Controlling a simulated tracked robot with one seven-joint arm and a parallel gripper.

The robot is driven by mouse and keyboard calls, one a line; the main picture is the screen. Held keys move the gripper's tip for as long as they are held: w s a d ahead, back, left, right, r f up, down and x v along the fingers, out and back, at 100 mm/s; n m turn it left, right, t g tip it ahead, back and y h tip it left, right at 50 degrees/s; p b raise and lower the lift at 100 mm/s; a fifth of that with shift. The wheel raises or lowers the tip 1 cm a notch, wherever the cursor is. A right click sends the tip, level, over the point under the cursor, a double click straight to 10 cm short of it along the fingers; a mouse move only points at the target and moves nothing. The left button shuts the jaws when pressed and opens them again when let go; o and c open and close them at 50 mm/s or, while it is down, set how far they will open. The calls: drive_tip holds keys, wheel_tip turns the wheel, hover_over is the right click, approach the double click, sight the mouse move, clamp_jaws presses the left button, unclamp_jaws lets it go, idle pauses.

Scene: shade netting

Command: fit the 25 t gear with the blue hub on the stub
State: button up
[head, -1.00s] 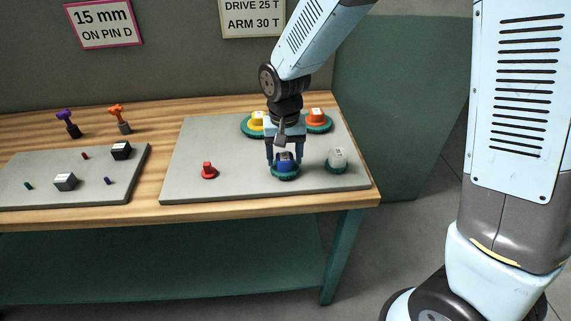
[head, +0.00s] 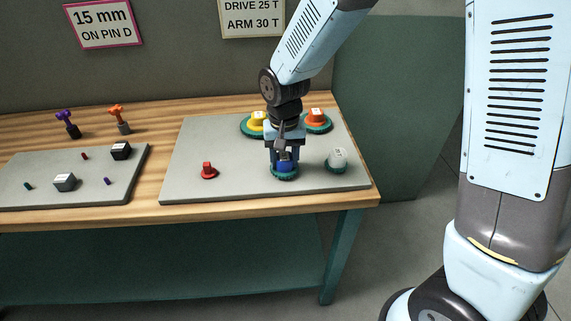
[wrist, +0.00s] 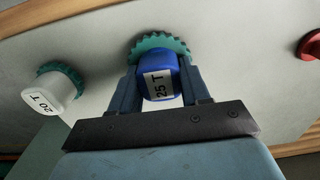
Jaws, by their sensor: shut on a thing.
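The 25 t gear (head: 284,176) has a teal toothed rim and a blue hub, and sits on the right grey board. In the wrist view its blue hub (wrist: 158,64) carries a "25 T" label. My gripper (head: 284,160) points down and is shut on this hub, one finger on each side; the fingers also show in the wrist view (wrist: 163,82). The gear looks to be at board level; I cannot tell whether it touches. A small red piece (head: 208,171) stands on the board to the left; I cannot tell whether it is the stub.
The right board (head: 240,187) also bears a white-hubbed 20 T gear (head: 337,160), a yellow-hubbed gear (head: 256,122) and an orange-hubbed gear (head: 317,120). A left board (head: 40,195) holds blocks and small pins. Board between gear and red piece is clear.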

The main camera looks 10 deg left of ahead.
sight(284, 156)
clamp_jaws()
drive_tip(key=shift+r, duration=0.8)
idle(0.5)
drive_tip(key=shift+r, duration=2.2)
drive_tip(key=shift+r, duration=0.15)
drive_tip(key=shift+r, duration=1.85)
